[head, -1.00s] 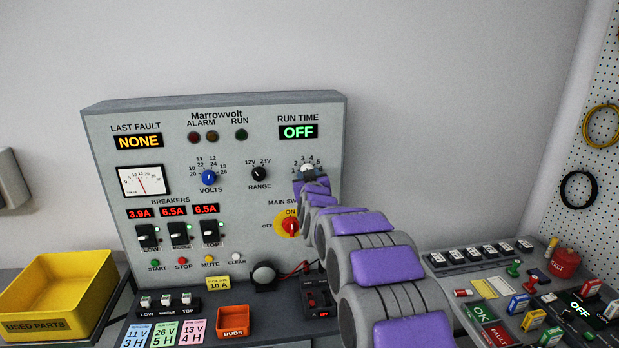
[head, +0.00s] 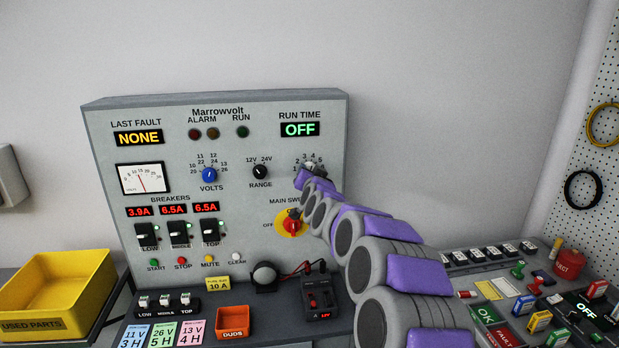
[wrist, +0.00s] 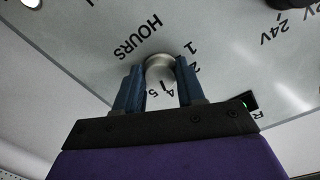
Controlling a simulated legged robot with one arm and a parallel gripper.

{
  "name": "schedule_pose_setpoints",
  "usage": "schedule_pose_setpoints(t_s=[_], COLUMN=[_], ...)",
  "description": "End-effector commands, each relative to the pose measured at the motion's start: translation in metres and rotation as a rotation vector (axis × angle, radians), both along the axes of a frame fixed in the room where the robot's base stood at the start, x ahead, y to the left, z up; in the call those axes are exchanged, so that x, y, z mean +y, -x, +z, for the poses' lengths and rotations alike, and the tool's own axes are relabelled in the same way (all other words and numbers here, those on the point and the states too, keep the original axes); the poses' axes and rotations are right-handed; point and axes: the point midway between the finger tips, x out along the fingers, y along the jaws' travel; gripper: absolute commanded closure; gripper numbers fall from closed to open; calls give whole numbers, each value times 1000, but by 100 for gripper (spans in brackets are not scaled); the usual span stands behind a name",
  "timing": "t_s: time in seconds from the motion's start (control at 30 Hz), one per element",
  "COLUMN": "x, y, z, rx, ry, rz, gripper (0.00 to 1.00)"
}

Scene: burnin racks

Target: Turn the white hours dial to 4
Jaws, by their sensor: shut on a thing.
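The white hours dial (wrist: 160,66) sits on the grey panel below the RUN TIME display (head: 300,130), which reads OFF. In the wrist view my gripper (wrist: 159,72) has one blue finger on each side of the dial and is shut on it. The printed HOURS and the numbers 1, 2, 4 and 5 show around it, turned over in this view. In the head view my gripper (head: 303,178) covers most of the dial. Which number the dial points to cannot be told.
The red MAIN SWITCH (head: 292,226) is just below and left of my arm. The black RANGE knob (head: 260,172) and blue VOLTS knob (head: 209,175) are to the left. A black meter box with leads (head: 320,295) stands on the bench below.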

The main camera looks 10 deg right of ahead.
Motion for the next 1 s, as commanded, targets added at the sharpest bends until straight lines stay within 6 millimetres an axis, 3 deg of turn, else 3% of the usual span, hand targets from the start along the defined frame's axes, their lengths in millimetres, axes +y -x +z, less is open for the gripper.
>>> schedule_pose_setpoints(t_s=[0.5, 0.53, 0.77, 1.0], x=[-2, -2, -1, -1], y=[0, 0, 0, 1], z=[7, 7, 4, 2], rx=[-12, -11, -7, -4], ry=[-15, -15, -16, -16], rz=[-4, -4, -2, -1], gripper=[92, 58, 36, 36])
